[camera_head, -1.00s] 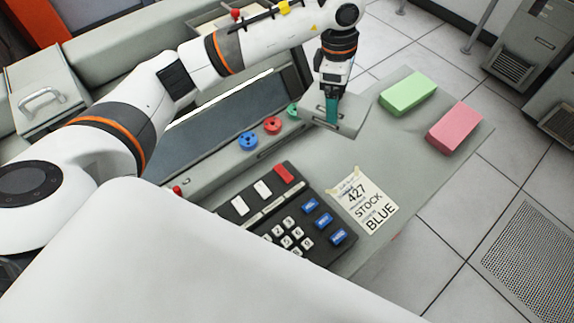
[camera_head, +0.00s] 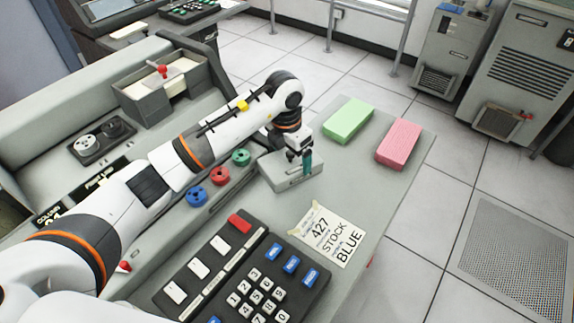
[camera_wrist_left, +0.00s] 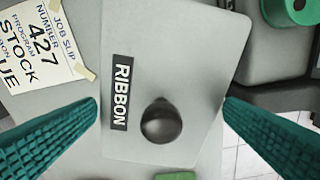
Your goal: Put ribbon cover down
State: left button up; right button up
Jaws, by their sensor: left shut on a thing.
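In the head view my left gripper (camera_head: 307,165) points down at the grey cover (camera_head: 280,165), which sits low at the desk surface, behind the job slip. I cannot tell whether it rests fully on what is below. My right gripper is not in view.
A green card stack (camera_head: 348,120) and a pink card stack (camera_head: 398,144) lie on the desk's far right. Blue (camera_head: 196,196), red (camera_head: 222,176) and green (camera_head: 241,157) spools stand left of the cover. A job slip (camera_head: 328,235) and keypad (camera_head: 255,285) are nearer.

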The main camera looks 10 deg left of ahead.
aim_at(290, 157)
pick_arm(q)
jog(key=shift+f, duration=1.75)
jog(key=shift+f, duration=0.1)
jog(key=o, duration=0.7)
jog(key=shift+o, duration=0.2)
notch_tip(290, 157, up, 12)
jog(key=s, duration=0.1)
jog(key=shift+a, duration=0.4)
jog(key=shift+s+r, duration=0.1)
jog(key=shift+r, duration=0.1)
